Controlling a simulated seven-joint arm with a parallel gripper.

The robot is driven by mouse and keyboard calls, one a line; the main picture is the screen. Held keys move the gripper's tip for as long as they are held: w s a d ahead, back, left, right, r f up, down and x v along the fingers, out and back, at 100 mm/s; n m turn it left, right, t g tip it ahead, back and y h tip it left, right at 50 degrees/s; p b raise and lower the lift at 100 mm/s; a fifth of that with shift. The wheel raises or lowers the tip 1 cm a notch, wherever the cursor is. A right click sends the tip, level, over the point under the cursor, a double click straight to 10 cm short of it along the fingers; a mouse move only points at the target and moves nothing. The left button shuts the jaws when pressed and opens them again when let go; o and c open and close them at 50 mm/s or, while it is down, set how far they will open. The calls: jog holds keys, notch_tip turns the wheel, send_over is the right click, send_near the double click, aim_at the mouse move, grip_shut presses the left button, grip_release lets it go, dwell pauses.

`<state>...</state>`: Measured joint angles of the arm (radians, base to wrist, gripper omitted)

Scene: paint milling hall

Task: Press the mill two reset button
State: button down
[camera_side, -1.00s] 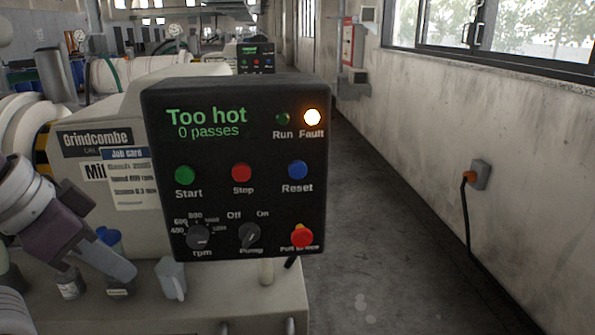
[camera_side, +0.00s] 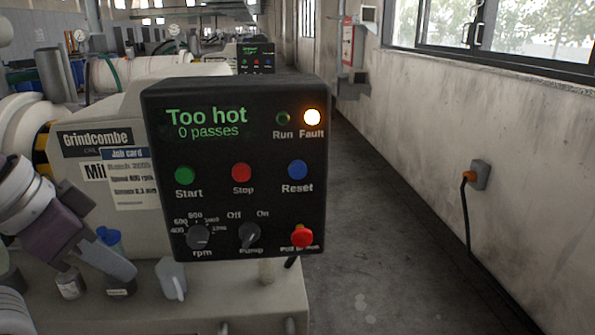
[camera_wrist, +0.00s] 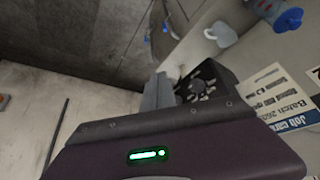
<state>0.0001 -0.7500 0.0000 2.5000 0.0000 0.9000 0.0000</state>
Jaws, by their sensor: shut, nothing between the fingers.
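The near control panel (camera_side: 270,205) is a black box in the side view. Its blue Reset button (camera_side: 298,170) sits at the right of the button row, beside the red Stop button (camera_side: 242,172) and green Start button (camera_side: 184,175). The display (camera_side: 206,122) reads "Too hot, 0 passes". The Fault lamp (camera_side: 312,117) is lit amber; the Run lamp (camera_side: 283,118) is dark. My gripper (camera_side: 122,268) is shut and empty, low and left of the panel, apart from the Reset button. In the wrist view, a grey finger (camera_wrist: 158,92) shows beside a black dial (camera_wrist: 205,83); the Reset button is not seen there.
A red mushroom button (camera_side: 301,236) and two knobs fill the panel's lower row. A job card (camera_side: 132,190) covers the mill's number. A jug (camera_side: 171,278) and bottles stand below. A second panel (camera_side: 256,59) stands farther back. The floor at right (camera_side: 385,270) is clear.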

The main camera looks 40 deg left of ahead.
dwell(0.4)
jog(key=w+a+f+m+y, duration=0.2)
jog(key=w+a+y, duration=0.2)
jog(key=a+y, duration=0.15)
jog(key=w+r+m+t+y, duration=0.1)
jog(key=w+r+m+t, duration=0.15)
jog(key=w, duration=0.45)
jog(key=w+d+r+m+t+h, duration=0.1)
jog(key=w+d+m+t+h, duration=0.2)
jog(key=d, duration=0.6)
jog(key=w+d+r+m+t+h, duration=0.2)
jog(key=w+d+m+t+h, duration=0.1)
jog(key=w+d, duration=0.4)
jog(key=d+m+t, duration=0.1)
jog(key=d, duration=0.2)
jog(key=shift+d, duration=0.15)
